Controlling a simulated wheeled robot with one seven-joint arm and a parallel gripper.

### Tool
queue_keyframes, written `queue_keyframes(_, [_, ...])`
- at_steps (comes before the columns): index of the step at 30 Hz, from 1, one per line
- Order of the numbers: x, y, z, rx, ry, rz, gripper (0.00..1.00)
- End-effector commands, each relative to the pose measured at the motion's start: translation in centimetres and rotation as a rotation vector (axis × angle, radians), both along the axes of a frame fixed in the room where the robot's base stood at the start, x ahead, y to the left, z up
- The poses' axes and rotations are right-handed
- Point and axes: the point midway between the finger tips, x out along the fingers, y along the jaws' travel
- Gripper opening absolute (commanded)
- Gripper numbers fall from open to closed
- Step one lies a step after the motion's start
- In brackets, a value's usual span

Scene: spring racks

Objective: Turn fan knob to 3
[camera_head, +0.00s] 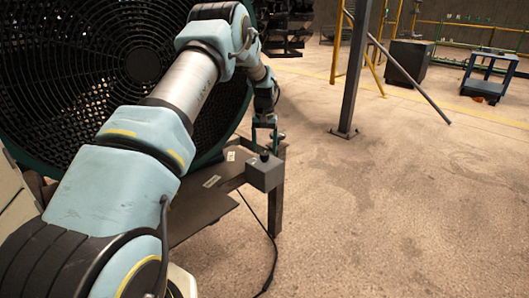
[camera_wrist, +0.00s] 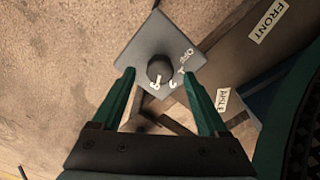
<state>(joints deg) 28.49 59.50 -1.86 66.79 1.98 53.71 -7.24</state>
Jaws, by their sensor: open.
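The fan knob (camera_wrist: 160,67) is a dark round knob on top of a grey control box (camera_wrist: 143,47). In the head view my gripper (camera_head: 266,138) hangs just above the box.
The large dark fan (camera_head: 60,75) stands at the left behind my arm. A grey post (camera_head: 354,70) stands to the right.

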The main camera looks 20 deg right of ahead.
Motion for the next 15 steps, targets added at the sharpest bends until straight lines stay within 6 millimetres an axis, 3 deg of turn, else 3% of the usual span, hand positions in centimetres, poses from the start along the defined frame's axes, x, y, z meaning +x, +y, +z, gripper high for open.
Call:
queue_keyframes(9, [0.0, 0.0, 6.2, -0.001, -0.003, -0.001, 0.77])
queue_keyframes(15, [0.0, 0.0, 8.4, 0.0, -0.001, -0.001, 0.77])
